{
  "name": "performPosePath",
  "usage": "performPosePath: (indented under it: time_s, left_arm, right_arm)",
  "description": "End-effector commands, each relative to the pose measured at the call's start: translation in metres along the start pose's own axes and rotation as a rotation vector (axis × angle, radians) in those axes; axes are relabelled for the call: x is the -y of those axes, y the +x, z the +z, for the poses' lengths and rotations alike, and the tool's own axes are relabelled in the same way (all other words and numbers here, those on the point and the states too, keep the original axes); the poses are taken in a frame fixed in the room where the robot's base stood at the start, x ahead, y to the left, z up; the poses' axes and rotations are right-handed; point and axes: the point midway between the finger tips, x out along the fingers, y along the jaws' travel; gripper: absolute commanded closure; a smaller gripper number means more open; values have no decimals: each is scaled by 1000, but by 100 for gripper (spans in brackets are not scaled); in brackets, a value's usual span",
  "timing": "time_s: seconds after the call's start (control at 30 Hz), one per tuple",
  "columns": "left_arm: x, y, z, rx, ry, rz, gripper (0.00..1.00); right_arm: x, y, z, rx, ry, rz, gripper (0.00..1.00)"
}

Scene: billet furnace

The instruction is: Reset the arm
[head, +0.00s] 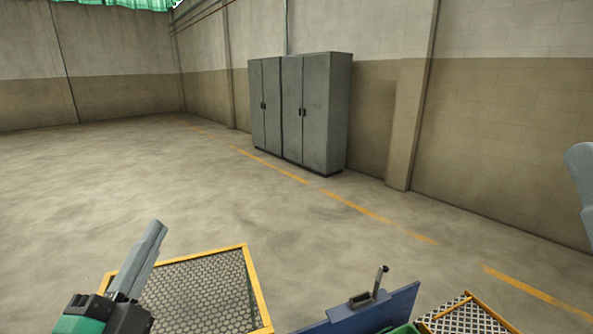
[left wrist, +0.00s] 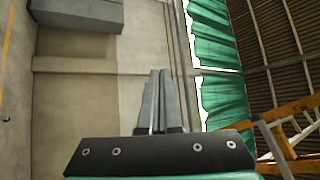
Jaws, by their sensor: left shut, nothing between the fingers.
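My left gripper (head: 156,228) is at the lower left of the head view, raised and pointing up and slightly right. Its two long grey fingers lie together with nothing between them. In the left wrist view the gripper (left wrist: 160,75) also shows shut and empty, with the far wall and roof beyond it. It touches nothing that I can see. My right gripper is not in view; a rounded grey part at the right edge of the head view appears to be part of my right arm.
A yellow-framed mesh panel (head: 200,290) stands below and right of my left gripper. A blue panel (head: 398,305) with a dark lever handle (head: 380,278) is at bottom centre-right, beside another yellow-edged mesh (head: 465,318). Grey cabinets (head: 318,112) stand against the wall. The floor between is clear.

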Motion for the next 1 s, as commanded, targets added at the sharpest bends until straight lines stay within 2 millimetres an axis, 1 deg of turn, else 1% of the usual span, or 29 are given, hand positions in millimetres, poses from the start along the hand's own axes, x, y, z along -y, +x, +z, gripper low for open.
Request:
performPosePath:
  time_s: [0.03,0.07,0.1,0.17,0.2,0.23,0.27,0.33,0.4,0.43,0.47,0.5,0.57,0.67,0.7,0.8,0.9,1.0]
  left_arm:
    - [37,-2,-32,-63,-108,-80,100]
    - [58,-6,-48,-99,-186,-122,100]
    - [85,-13,-67,-151,-298,-175,100]
    - [124,-29,-89,-236,-493,-243,100]
    - [143,-40,-96,-281,-622,-273,100]
    - [153,-46,-98,-309,-713,-286,100]
    - [160,-52,-98,-332,-802,-290,100]
    - [164,-59,-97,-372,-1006,-274,100]
    - [163,-58,-96,-399,-1208,-237,100]
    - [179,-51,-102,-407,-1250,-230,100]
    - [200,-42,-109,-405,-1240,-232,100]
    - [214,-35,-114,-403,-1237,-232,100]
    - [235,-25,-122,-402,-1236,-231,100]
    - [272,-8,-135,-401,-1235,-231,100]
    - [288,-1,-141,-401,-1235,-231,100]
    - [328,17,-155,-400,-1234,-230,100]
    - [357,30,-165,-399,-1234,-230,100]
    - [372,37,-170,-399,-1234,-230,100]
  right_arm:
    - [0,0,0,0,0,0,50]
    - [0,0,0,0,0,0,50]
    - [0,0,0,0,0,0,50]
    - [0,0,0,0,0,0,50]
    - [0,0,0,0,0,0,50]
    - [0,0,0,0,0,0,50]
    - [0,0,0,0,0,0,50]
    - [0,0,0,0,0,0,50]
    - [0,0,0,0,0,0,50]
    - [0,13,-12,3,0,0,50]
    - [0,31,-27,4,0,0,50]
    - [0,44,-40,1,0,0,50]
    - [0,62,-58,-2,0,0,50]
    - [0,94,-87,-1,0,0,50]
    - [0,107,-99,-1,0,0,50]
    - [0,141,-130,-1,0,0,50]
    - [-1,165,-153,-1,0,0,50]
    - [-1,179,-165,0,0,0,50]
